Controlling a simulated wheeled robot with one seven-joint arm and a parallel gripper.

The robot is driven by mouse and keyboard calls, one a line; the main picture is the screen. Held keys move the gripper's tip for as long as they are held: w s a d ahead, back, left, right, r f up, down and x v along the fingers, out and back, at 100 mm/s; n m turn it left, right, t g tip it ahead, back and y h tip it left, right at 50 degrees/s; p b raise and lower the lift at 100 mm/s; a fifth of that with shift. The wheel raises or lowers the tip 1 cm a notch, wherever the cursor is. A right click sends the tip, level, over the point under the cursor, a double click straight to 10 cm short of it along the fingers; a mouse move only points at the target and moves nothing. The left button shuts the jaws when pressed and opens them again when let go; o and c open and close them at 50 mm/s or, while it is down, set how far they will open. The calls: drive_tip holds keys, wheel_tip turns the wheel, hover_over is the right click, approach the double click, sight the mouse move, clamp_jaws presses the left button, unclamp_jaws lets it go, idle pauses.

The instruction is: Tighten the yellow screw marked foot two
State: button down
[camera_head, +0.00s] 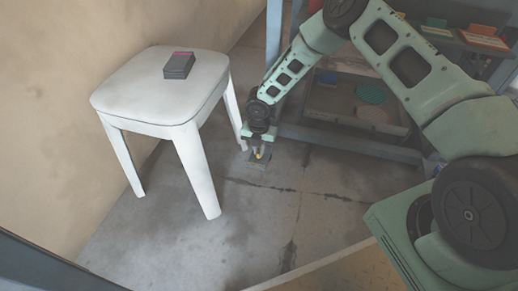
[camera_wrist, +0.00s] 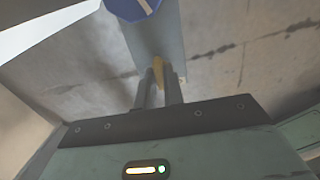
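My gripper (camera_head: 258,153) points down close to the floor, beside the right legs of the white stool. A small yellow piece, apparently the yellow screw (camera_wrist: 158,70), shows between its fingertips in the wrist view. The two dark fingers (camera_wrist: 158,76) stand close together with the yellow piece filling the gap at their tips, so the gripper looks shut on it. The screw sits at a blue-grey upright part (camera_wrist: 160,35) with a round blue disc (camera_wrist: 132,6) marked by a pale stroke. No foot number is legible, and the fingers hide part of the screw.
The white stool (camera_head: 150,95) stands left, with a dark box (camera_head: 179,65) on its seat. A blue-grey frame holds a bin (camera_head: 350,105) low behind my gripper and a shelf of coloured pieces (camera_head: 480,38) at top right. The floor (camera_head: 290,200) in front is clear.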

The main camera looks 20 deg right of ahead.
drive_tip(key=shift+p, duration=0.3)
drive_tip(key=shift+r+m+p, duration=0.2)
drive_tip(key=shift+m+p, duration=0.6)
drive_tip(key=shift+m, duration=0.3)
drive_tip(key=m+p, duration=0.2)
drive_tip(key=shift+m, duration=0.3)
drive_tip(key=m+p, duration=0.3)
drive_tip(key=m, duration=0.3)
drive_tip(key=shift+f, duration=0.1)
drive_tip(key=m+p, duration=0.1)
drive_tip(key=m, duration=0.3)
drive_tip(key=shift+f+m+p, duration=0.1)
drive_tip(key=shift+m+p, duration=0.5)
drive_tip(key=shift+m, duration=0.9)
